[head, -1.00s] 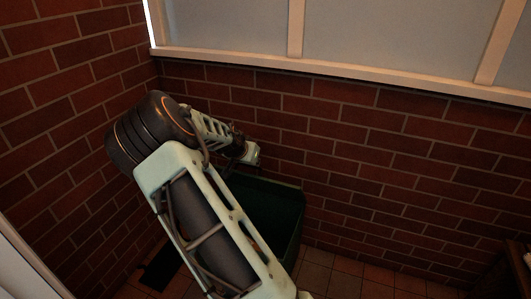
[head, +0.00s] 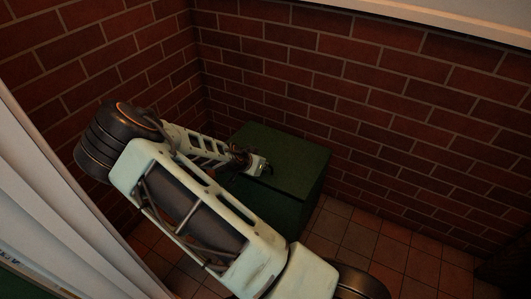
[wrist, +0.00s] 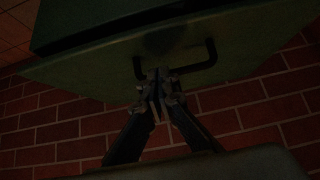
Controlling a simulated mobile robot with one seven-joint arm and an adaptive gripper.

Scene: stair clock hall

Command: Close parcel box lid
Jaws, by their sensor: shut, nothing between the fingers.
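The green parcel box (head: 288,207) stands on the floor in the brick corner. Its flat green lid (head: 300,155) lies across the top in the head view and hides the inside. In the wrist view the lid (wrist: 90,68) shows beside the box body (wrist: 85,15), with a dark band between them. I cannot tell whether that band is an open gap. A black bar handle (wrist: 209,58) is on the lid. My gripper (head: 266,170) is at the lid by the handle, shut and empty; its fingertips (wrist: 156,76) overlap the handle's left end in the wrist view. Contact is unclear.
Brick walls (head: 400,110) stand close behind and to the left of the box. Tiled floor (head: 350,235) is clear to the right of it. A pale panel (head: 70,200) is at the near left.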

